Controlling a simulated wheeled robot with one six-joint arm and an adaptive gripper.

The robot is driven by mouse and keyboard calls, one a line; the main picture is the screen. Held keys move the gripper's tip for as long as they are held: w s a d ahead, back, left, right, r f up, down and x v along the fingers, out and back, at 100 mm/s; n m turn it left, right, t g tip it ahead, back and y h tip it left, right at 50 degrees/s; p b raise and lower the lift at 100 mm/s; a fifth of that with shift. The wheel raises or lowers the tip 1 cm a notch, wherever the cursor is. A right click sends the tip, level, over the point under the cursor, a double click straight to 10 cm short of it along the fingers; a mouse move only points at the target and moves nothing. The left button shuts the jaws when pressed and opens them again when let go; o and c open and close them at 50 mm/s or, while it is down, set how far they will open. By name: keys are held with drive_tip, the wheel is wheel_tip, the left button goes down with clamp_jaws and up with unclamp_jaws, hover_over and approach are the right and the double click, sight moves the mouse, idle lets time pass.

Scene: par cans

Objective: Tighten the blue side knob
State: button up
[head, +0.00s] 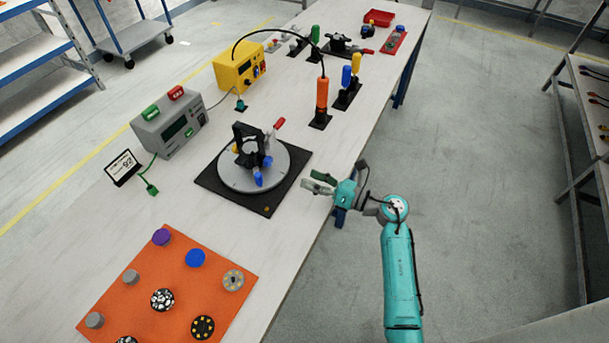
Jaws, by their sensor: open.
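A black fixture (242,137) stands upright on a grey round plate (286,165), which sits on a black square base (266,208). Low on the fixture's near side is a blue knob (258,179). A second blue part (267,162) shows just above and right of it. I cannot tell how tight either one is. A red-tipped handle (279,123) sticks out to the upper right. My gripper (311,181) is open and empty near the table's right edge. It points left toward the fixture, apart from it, to the right of the blue knob.
An orange mat (180,262) with several round knobs lies at the front left. A grey box (169,124) and yellow box (239,68) stand behind the fixture. Upright orange (322,95), yellow (356,63) and blue (346,76) handled tools stand further back.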

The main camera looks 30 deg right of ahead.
sight(270, 162)
drive_tip(key=shift+c, duration=1.4)
drive_tip(key=n, duration=0.4)
drive_tip(key=shift+w+a, duration=0.25)
drive_tip(key=shift+a, duration=0.05)
drive_tip(key=n, duration=0.6)
drive_tip(key=shift+w+a+r, duration=0.1)
drive_tip(key=shift+w+a, duration=0.2)
drive_tip(key=shift+w, duration=0.1)
drive_tip(key=x, duration=1)
drive_tip(key=shift+w+a, duration=0.2)
drive_tip(key=shift+w, duration=0.1)
clamp_jaws()
